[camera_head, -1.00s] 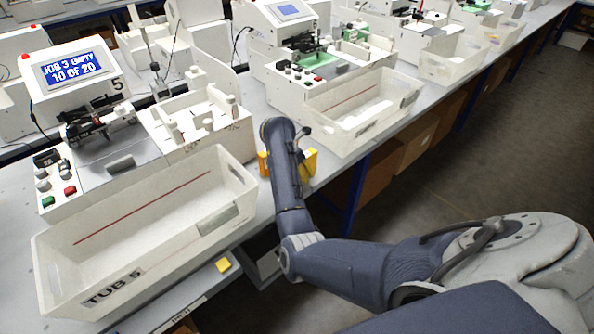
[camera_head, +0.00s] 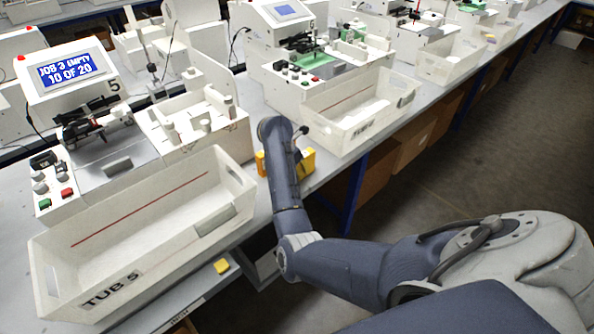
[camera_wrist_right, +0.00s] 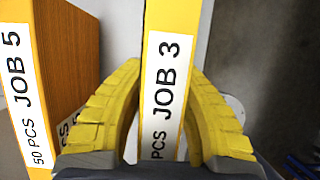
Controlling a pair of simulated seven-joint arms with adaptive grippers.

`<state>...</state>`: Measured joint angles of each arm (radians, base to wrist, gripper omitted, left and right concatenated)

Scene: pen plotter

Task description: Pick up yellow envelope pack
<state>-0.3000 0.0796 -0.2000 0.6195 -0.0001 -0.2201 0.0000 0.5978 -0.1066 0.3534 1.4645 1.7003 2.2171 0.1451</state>
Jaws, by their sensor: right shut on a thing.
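The yellow envelope pack (camera_wrist_right: 168,22), with a white label reading JOB 3, stands between the fingers of my right gripper (camera_wrist_right: 166,76) in the right wrist view. The yellow ribbed fingers are shut on it, one on each side. A second yellow pack (camera_wrist_right: 17,32), labelled JOB 5, is to the left with a brown side showing. In the head view my right arm reaches the bench between two machines and hides most of the gripper and pack. Yellow patches show on both sides of the arm there, and I cannot tell which are fingers or packs. My left gripper is out of view.
A white bin marked TUB 5 (camera_head: 113,285) stands left of my right arm, before a plotter whose screen (camera_head: 68,71) reads JOB 3 EMPTY, 10 OF 20. Another white tub (camera_head: 345,130) is to the right. The aisle is clear.

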